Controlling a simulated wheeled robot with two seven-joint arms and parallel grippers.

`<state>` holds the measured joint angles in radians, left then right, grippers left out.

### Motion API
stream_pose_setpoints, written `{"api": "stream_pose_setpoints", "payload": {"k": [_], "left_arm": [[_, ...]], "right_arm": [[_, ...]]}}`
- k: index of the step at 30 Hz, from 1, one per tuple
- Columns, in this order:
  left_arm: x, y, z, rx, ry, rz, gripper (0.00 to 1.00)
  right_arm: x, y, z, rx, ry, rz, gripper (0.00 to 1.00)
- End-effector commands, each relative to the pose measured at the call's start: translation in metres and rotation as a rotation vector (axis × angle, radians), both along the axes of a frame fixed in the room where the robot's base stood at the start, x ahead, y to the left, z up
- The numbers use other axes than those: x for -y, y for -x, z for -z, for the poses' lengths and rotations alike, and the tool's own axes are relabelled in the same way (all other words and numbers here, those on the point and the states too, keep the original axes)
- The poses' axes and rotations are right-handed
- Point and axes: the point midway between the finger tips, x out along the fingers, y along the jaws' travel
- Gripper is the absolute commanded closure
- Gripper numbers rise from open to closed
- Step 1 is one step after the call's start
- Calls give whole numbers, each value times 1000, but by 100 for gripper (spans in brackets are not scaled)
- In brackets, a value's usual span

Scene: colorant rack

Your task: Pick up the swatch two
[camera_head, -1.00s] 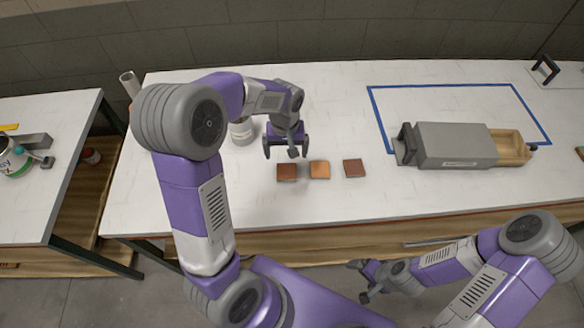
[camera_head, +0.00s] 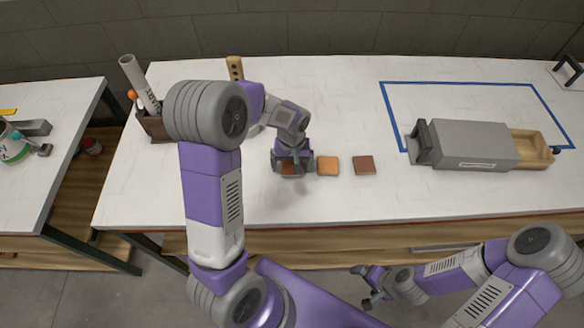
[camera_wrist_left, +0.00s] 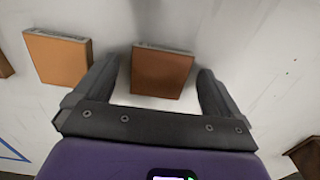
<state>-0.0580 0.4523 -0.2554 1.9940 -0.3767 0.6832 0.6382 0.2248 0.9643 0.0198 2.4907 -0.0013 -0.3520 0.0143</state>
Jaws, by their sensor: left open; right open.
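Three small square swatches lie in a row on the white table: a brown one on the left (camera_head: 290,170), an orange one in the middle (camera_head: 328,166) and a dark red one on the right (camera_head: 364,165). I cannot tell by label which is swatch two. My left gripper (camera_head: 292,165) is open, down over the left swatch and partly hiding it. In the left wrist view this brown swatch (camera_wrist_left: 162,73) lies between the two fingers, and the orange swatch (camera_wrist_left: 58,57) lies outside them. My right gripper (camera_head: 366,287) is open and empty, low in front of the table.
A grey box with an open wooden drawer (camera_head: 532,146) stands at the right by a blue tape outline (camera_head: 460,83). A brown holder (camera_head: 152,127) with a rolled tube stands at the back left. Table space between swatches and box is clear.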

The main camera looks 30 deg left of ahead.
Motion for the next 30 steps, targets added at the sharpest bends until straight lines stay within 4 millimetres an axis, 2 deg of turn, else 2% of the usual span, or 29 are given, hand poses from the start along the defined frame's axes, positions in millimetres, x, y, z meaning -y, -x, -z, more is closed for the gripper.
{"api": "stream_pose_setpoints", "payload": {"k": [7,19,26,30], "left_arm": [[0,0,1,0,0,0,2],[0,0,1,0,1,0,62],[0,0,-1,1,0,0,62],[0,-1,-16,4,0,1,62]], "right_arm": [[0,0,0,0,0,0,7],[0,0,0,0,0,0,7],[0,0,0,0,0,0,7],[0,0,-5,0,0,0,7]]}}
